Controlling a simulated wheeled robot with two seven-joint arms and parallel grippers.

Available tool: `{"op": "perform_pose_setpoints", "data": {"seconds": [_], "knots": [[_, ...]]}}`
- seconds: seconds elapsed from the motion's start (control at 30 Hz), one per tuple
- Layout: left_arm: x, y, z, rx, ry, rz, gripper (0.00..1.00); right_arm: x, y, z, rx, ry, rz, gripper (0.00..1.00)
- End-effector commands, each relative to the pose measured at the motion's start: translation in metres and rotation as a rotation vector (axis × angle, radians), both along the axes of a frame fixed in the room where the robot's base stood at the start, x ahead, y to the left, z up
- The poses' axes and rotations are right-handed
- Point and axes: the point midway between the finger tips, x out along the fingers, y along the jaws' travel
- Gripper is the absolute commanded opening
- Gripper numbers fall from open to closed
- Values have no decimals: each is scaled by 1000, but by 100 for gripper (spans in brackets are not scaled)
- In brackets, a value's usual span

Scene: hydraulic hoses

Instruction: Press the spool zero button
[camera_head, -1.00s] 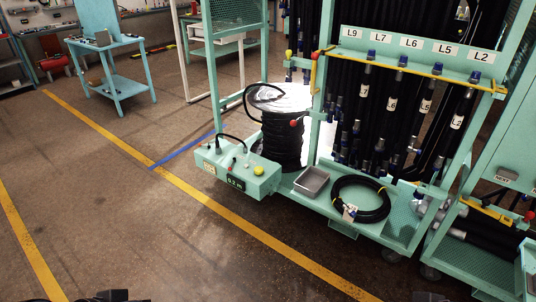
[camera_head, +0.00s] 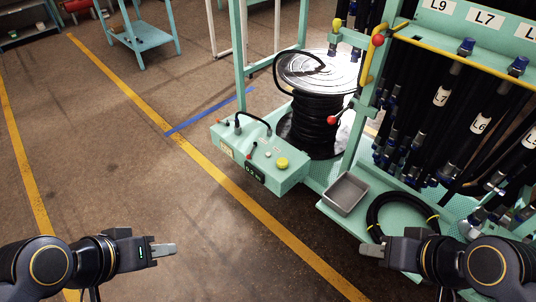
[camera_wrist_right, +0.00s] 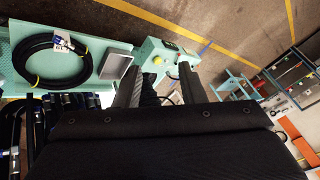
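The mint-green control box (camera_head: 240,165) stands at the left end of the hose cart, and it also shows in the right wrist view (camera_wrist_right: 170,62). On its top are a yellow round button (camera_head: 282,163), a small pale button (camera_head: 268,154) and a small red-tipped control (camera_head: 249,156). A dark display (camera_head: 255,171) is on its front. I cannot read which control is the spool zero button. My left gripper (camera_head: 166,249) is left of and nearer than the box, seen side-on. My right gripper (camera_head: 370,250) is right of and nearer than the box; its fingers (camera_wrist_right: 158,88) are apart and empty.
A black hose spool (camera_head: 316,120) stands behind the box. A grey tray (camera_head: 344,193) and a coiled black hose (camera_head: 385,205) lie on the cart to its right. Labelled hoses (camera_head: 477,125) hang at the right. The floor (camera_head: 130,175) left of the box is clear.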

Motion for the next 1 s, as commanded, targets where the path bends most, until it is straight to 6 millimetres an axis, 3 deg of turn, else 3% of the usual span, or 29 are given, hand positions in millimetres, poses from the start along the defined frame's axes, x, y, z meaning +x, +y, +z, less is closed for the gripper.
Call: {"op": "perform_pose_setpoints", "data": {"seconds": [0.03,0.3,1.0], "knots": [[0,0,0,0,0,0,36,0,0,0,0,0,0,34],[0,0,0,0,0,0,36,0,0,0,0,0,0,0],[0,0,0,0,0,0,36,0,0,0,0,0,0,0]]}}
